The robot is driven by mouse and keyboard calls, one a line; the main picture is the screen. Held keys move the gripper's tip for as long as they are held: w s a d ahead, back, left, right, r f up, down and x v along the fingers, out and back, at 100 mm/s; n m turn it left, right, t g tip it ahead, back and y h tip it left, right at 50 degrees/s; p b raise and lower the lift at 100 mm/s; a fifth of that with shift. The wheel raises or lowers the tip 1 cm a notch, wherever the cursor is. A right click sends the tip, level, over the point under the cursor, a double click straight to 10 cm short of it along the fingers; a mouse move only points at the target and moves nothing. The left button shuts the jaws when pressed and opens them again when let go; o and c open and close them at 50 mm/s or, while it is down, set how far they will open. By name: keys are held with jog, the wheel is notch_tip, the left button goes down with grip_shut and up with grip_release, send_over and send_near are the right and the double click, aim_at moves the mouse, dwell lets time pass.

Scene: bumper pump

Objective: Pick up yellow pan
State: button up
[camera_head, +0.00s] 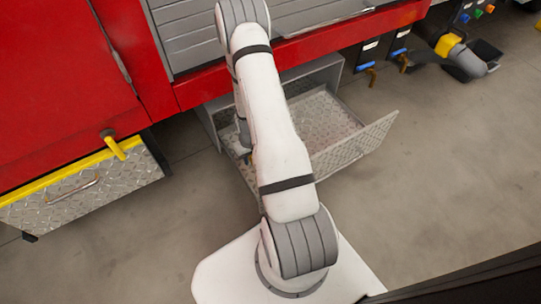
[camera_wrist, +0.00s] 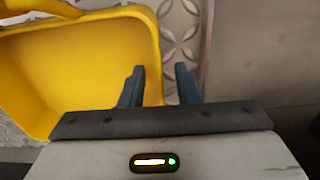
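The yellow pan (camera_wrist: 75,62) fills the left of the wrist view, a shallow tray with rounded corners and raised walls. My gripper (camera_wrist: 160,70) is open, its two dark blue fingers apart. The pan's right wall appears between the fingers, the left finger over the inside of the pan and the right finger outside it. I cannot tell whether either finger touches the wall. In the head view the pan is not visible, and my own arm covers most of the gripper area by the open drawer.
An open diamond-plate drawer (camera_head: 352,148) extends from under the red truck (camera_head: 60,80). A closed-looking diamond-plate box with a yellow top edge (camera_head: 75,178) is at left. Pipe fittings (camera_head: 470,62) are at upper right. Grey floor (camera_head: 440,190) is clear at right.

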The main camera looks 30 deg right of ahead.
jog(key=shift+f, duration=0.45)
jog(key=shift+r, duration=0.1)
jog(key=shift+c, duration=0.6)
grip_shut()
